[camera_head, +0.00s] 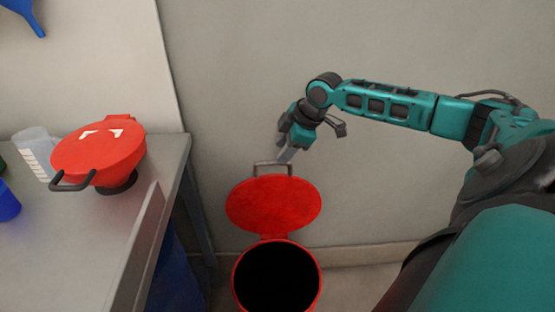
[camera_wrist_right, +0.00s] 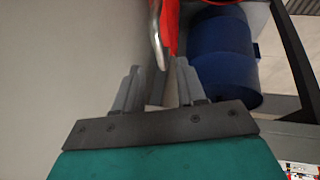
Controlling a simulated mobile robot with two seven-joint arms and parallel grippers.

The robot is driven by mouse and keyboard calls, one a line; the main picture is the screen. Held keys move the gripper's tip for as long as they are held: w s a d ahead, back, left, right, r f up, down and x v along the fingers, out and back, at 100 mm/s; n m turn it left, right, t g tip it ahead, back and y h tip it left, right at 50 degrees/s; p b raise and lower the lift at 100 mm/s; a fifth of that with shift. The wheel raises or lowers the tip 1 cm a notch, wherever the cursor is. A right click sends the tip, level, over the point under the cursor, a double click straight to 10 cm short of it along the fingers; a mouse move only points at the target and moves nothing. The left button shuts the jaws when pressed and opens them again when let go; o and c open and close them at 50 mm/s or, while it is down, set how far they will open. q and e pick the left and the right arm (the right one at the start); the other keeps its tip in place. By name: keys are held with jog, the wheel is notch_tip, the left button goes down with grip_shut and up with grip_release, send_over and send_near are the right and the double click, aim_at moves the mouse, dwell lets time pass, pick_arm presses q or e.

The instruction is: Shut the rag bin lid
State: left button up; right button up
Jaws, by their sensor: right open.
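The rag bin (camera_head: 236,286) is a red round bin at the bottom middle of the head view, its dark inside showing. Its red lid (camera_head: 273,204) stands open, raised behind the mouth, with a grey handle (camera_head: 272,165) at its top edge. My right gripper (camera_head: 286,155) is open, at the lid's handle from above. In the right wrist view, the handle (camera_wrist_right: 157,40) and the edge of the red lid (camera_wrist_right: 170,28) show just beyond my open fingers (camera_wrist_right: 157,88). Whether a finger touches the handle, I cannot tell. My left gripper is not in view.
A grey table (camera_head: 80,255) stands at the left, bearing a red lidded container (camera_head: 100,152) with a dark handle, a clear jug (camera_head: 37,150) and a blue cup (camera_head: 7,203). A wall is close behind the bin. Open floor lies right of the bin.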

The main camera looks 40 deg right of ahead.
aim_at(274, 162)
jog(key=shift+b+x, duration=0.3)
jog(key=shift+x, duration=2.05)
grip_shut()
